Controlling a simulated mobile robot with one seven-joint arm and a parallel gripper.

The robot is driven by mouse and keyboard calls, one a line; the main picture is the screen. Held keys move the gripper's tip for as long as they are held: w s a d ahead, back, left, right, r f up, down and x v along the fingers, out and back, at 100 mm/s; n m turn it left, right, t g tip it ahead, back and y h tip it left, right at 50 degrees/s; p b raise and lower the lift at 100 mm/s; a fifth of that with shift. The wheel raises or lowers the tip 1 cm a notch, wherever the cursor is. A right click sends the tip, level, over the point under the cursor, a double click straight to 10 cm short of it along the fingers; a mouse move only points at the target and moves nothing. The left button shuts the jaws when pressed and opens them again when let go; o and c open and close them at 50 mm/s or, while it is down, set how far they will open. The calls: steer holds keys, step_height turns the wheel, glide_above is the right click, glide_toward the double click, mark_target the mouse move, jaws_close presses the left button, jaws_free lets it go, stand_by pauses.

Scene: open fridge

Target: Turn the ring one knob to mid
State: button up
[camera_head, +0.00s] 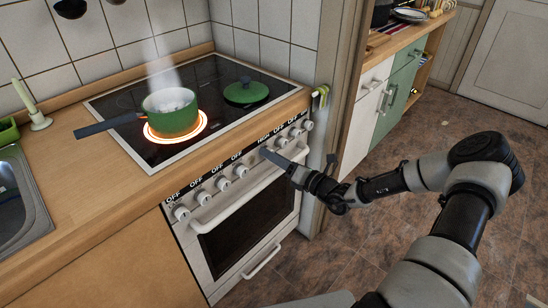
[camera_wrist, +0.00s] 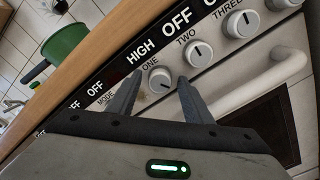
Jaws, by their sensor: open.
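The ring one knob (camera_wrist: 159,78) is a round pale knob labelled ONE in the wrist view, and the display above it reads HIGH. My gripper (camera_wrist: 160,77) is open, with its two dark fingers on either side of that knob in the picture. I cannot tell whether they touch it. In the head view my gripper (camera_head: 268,153) is at the oven's front panel below the HIGH label, and its fingers hide the knob. The green pot (camera_head: 172,112) stands on a glowing ring of the black hob (camera_head: 212,82), with steam rising.
Knob two (camera_wrist: 198,53) and knob three (camera_wrist: 242,24) sit close by, with OFF above knob two. The white oven handle (camera_wrist: 262,84) runs below the knobs. A green lid (camera_head: 246,92) lies on the hob. The pot's dark handle (camera_head: 108,124) points left over the counter.

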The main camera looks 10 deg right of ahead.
steer(key=c, duration=1.1)
steer(key=shift+o, duration=0.2)
steer(key=shift+p, duration=0.3)
steer(key=n+p, duration=0.3)
steer(key=shift+r+n, duration=0.1)
steer(key=shift+n, duration=0.3)
steer(key=n+p, duration=0.2)
steer(key=n, duration=0.3)
steer(key=shift+n, duration=0.4)
steer(key=shift+f, duration=0.2)
steer(key=o, duration=1.1)
steer(key=shift+c, duration=0.2)
